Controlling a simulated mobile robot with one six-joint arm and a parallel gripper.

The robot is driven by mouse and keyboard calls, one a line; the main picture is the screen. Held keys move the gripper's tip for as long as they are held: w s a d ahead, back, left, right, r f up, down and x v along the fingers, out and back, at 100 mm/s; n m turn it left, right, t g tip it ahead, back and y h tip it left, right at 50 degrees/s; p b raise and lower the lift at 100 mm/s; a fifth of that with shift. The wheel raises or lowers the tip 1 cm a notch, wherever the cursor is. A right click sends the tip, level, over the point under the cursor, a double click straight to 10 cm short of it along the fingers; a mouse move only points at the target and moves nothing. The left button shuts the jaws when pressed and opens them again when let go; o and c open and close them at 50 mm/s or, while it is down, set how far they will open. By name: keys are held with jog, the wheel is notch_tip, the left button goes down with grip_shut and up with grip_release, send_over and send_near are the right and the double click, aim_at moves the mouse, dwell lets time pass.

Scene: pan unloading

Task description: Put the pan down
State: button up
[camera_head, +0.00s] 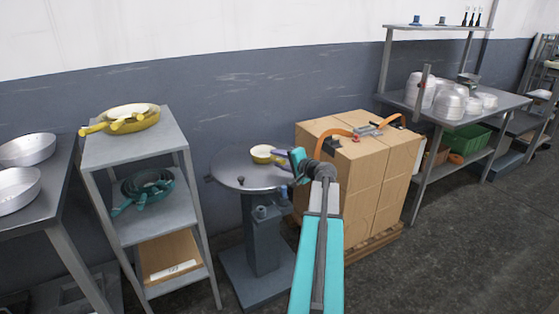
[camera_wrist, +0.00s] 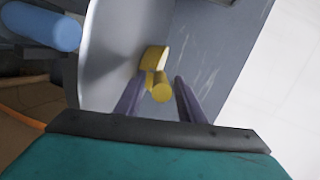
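A small yellow pan (camera_head: 262,154) is at the round grey metal table (camera_head: 235,173) and appears to rest on its top. My gripper (camera_head: 277,158) is at the pan's right side, with its purple fingers spread. In the wrist view, the yellow pan (camera_wrist: 153,57) is seen nearly edge-on beyond the fingertips. Its handle end points back between the two fingers of my gripper (camera_wrist: 159,80), with a gap visible on each side. The gripper looks open and not clamped on the handle. The table top (camera_wrist: 112,45) is on the left there.
A shelf rack (camera_head: 177,150) on the left holds yellow pans (camera_head: 135,124) above and teal pans (camera_head: 148,188) below. Stacked cartons (camera_head: 350,175) stand close on the right of the round table. A bench (camera_head: 480,118) with metal pots is farther right. Most of the round tabletop is clear.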

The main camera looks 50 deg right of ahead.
jog(key=shift+r, duration=0.15)
jog(key=shift+s, duration=0.15)
jog(key=v, duration=1.1)
jog(key=shift+s, duration=0.35)
jog(key=shift+s+a, duration=0.1)
jog(key=shift+a, duration=0.05)
dwell(0.3)
